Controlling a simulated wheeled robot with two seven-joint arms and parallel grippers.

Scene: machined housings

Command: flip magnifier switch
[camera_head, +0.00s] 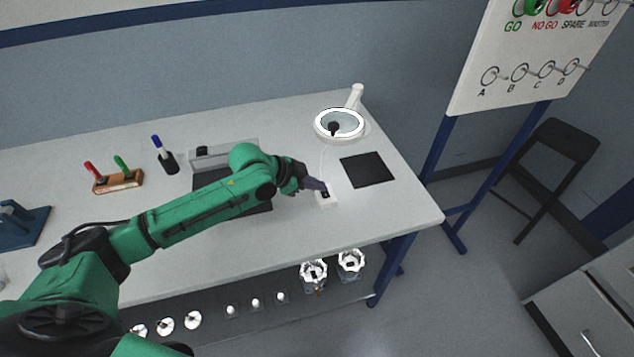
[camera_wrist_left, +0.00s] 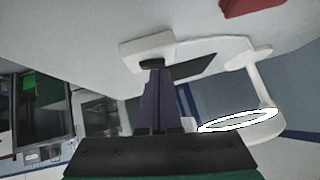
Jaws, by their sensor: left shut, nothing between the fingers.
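The magnifier (camera_head: 338,124) stands at the back right of the table, with a white ring around its lens and a white arm. Its ring also shows in the left wrist view (camera_wrist_left: 236,120). A small white switch box (camera_head: 326,198) with a dark rocker lies on the table in front of it, joined by a thin white cord. It shows in the left wrist view (camera_wrist_left: 146,48) too. My left gripper (camera_head: 325,190) is shut and empty, its fingertips at the dark rocker (camera_wrist_left: 152,64). I cannot tell whether they touch it. My right gripper is not in view.
A black mat (camera_head: 367,170) lies just right of the switch box. A grey tray-like fixture (camera_head: 225,155) sits partly behind my left arm. A wooden block with red and green tools (camera_head: 118,181) and a marker cup (camera_head: 166,158) stand at left. The table's front edge is close.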

